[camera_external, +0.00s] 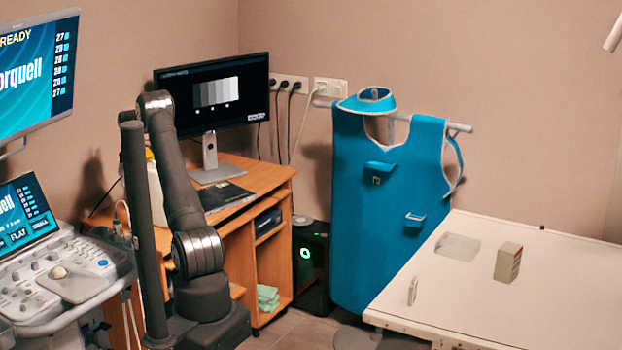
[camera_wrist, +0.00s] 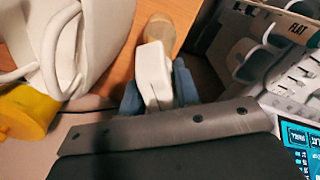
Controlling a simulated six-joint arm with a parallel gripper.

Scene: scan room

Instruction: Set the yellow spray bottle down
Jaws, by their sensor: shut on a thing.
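In the wrist view my gripper (camera_wrist: 155,95) has two blue-grey fingers, one on each side of a white block-shaped thing (camera_wrist: 153,68). It is shut on this thing. A tan rounded shape shows just beyond it. I cannot tell whether the held thing is part of the yellow spray bottle. A bright yellow rounded thing (camera_wrist: 24,112) is at the left edge, apart from the fingers, beside a large white shape (camera_wrist: 85,45). In the external view a small yellow patch (camera_external: 150,155) shows above a white body behind my arm. My gripper cannot be made out there.
The wooden desk (camera_external: 258,172) holds a monitor (camera_external: 213,92). The ultrasound console (camera_external: 70,275) stands at left, close to my arm, and its edge shows at right in the wrist view. A blue apron (camera_external: 385,210) hangs in the middle. The white table (camera_external: 540,300) has much free room.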

